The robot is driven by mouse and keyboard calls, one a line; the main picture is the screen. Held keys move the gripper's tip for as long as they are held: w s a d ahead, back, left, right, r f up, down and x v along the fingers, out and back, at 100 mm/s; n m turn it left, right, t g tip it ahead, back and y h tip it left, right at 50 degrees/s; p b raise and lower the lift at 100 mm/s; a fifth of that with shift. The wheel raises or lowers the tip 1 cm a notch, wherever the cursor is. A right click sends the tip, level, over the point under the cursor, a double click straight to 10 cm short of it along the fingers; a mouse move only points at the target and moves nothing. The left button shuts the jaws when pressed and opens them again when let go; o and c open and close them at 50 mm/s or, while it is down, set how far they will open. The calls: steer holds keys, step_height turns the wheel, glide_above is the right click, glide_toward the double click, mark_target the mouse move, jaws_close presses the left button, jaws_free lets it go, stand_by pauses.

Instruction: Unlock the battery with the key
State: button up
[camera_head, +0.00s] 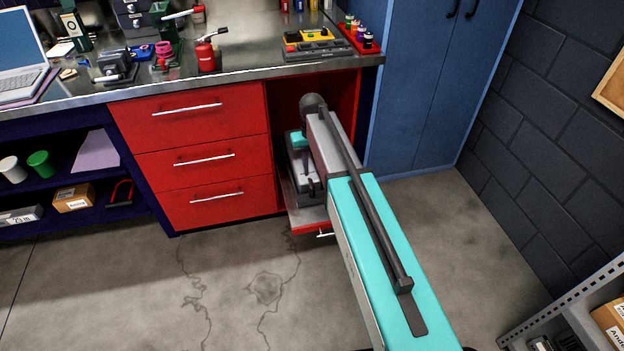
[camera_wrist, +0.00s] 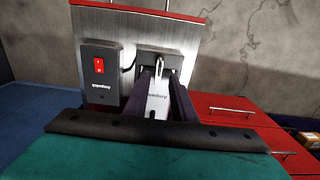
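A light grey block with dark lettering (camera_wrist: 157,100), perhaps the battery, shows between the fingers of my gripper (camera_wrist: 160,80) in the wrist view. It sits in front of a dark holder (camera_wrist: 176,62). A small thin silver piece (camera_wrist: 159,66), perhaps the key, stands upright at the holder by my fingertips; whether they touch it I cannot tell. My dark fingers are apart, with a visible gap between them. In the head view my arm reaches over the pulled-out tray (camera_head: 310,217) in the red cabinet and hides most of the parts; the fingers are too small to make out.
A dark box with a red switch (camera_wrist: 99,66) stands left of the holder in the wrist view, with a cable between them. Closed red drawers (camera_head: 205,160) are left of the tray and a blue locker (camera_head: 425,90) is right. The bench top (camera_head: 250,68) hangs above; the floor is clear.

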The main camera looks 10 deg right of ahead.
mark_target(311, 186)
steer(key=shift+f, duration=3.05)
jaws_close()
